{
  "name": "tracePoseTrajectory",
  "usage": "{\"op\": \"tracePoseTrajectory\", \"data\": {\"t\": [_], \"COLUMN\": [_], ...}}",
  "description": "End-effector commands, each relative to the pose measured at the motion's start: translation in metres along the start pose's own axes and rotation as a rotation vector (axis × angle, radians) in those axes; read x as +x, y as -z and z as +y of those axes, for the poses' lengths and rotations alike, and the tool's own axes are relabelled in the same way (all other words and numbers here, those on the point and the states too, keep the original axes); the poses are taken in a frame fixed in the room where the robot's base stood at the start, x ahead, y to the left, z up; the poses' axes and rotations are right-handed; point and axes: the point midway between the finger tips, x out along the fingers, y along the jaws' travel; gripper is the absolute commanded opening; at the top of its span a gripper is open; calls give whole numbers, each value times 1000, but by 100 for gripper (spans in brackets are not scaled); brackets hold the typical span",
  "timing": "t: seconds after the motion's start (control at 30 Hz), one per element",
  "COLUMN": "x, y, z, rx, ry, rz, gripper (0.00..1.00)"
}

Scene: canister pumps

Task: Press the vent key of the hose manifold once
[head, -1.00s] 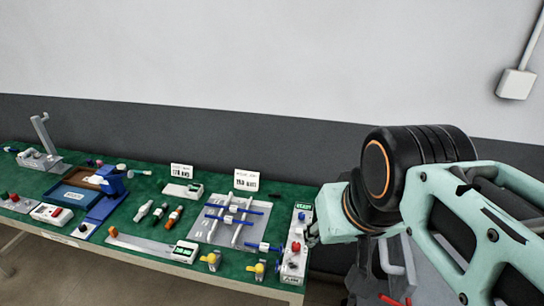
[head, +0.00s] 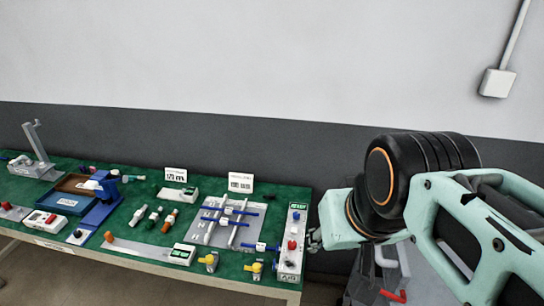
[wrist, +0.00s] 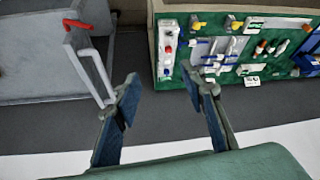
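The long pale panel at the right end of the green table looks like the hose manifold (head: 284,262). It carries a green display at its far end, a red knob (head: 292,244), a white part and a blue fitting. The panel also shows in the wrist view (wrist: 161,60), upper middle. I cannot tell which part is the vent key. My gripper (head: 314,238) is just right of the panel in the head view, seen small at the arm's end. In the wrist view my gripper (wrist: 160,74) has its fingers wide apart with nothing between them.
Yellow valves (head: 254,267), a grey board with blue-ended rods (head: 211,239) and small signs (head: 241,182) are left of the panel. A grey cart with a red-gripped handle (wrist: 88,27) stands beside the table in the wrist view. Bare floor lies between them.

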Motion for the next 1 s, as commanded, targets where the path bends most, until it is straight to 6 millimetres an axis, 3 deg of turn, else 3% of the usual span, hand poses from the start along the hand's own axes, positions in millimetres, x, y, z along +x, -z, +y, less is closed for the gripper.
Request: {"op": "tracePoseTrajectory", "data": {"t": [0.07,0.4,1.0], "x": [0,0,0], "y": [0,0,0], "z": [0,0,0], "rx": [0,0,0], "ry": [0,0,0], "rz": [-1,0,0], "gripper": [38,1,0]}}
